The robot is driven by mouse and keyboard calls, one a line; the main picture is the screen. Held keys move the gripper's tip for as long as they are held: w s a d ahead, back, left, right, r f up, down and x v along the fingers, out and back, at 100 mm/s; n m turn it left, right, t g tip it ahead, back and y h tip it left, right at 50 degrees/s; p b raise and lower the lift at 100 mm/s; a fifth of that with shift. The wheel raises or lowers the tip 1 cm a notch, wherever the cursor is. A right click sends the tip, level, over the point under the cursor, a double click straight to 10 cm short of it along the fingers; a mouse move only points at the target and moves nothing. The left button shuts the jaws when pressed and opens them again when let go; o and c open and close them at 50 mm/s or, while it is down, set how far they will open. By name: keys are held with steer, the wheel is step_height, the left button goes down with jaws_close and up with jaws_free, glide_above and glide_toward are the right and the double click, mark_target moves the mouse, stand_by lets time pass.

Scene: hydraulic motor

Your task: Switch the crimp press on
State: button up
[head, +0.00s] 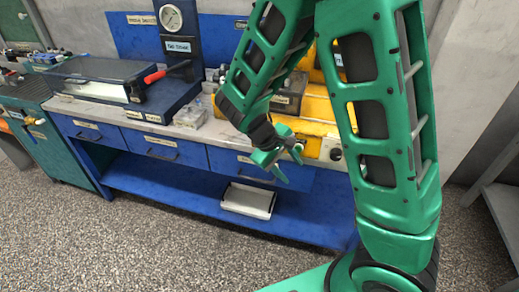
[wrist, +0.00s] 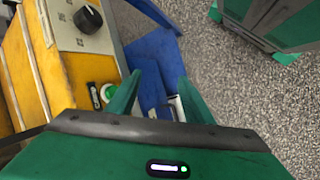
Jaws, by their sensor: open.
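The crimp press is the yellow machine (head: 318,108) at the right end of the blue bench, partly hidden behind my arm. In the wrist view its yellow body (wrist: 60,78) carries a pale panel with a black knob (wrist: 88,19). A green round button (wrist: 108,92) sits below the knob, beside a small black label; my left finger partly covers the button's side. The black knob also shows in the head view (head: 335,154). My gripper (head: 284,170) is open and empty in front of the press's front face. In the wrist view the fingers (wrist: 160,82) stand apart, the left one near the button.
The blue bench (head: 180,150) has drawers and a lower shelf with a pale tray (head: 248,200). A dark-lidded device with a red handle (head: 155,77) and a gauge stand (head: 172,18) are on its left. Speckled floor (head: 150,235) in front is clear.

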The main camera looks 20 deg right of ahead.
steer(key=w+a+f+n+t+h, duration=0.1)
steer(key=w+a+n+t+h, duration=0.3)
steer(key=a+n+t+h, duration=0.85)
steer(key=w+d+r+y, duration=0.1)
steer(key=w+d+r, duration=0.1)
steer(key=w+d, duration=0.3)
steer(key=shift+w+d+r+m+y, duration=0.25)
steer(key=shift+w+d+m+y, duration=0.15)
steer(key=shift+d, duration=0.45)
steer(key=shift+t, duration=0.25)
steer(key=c, duration=1)
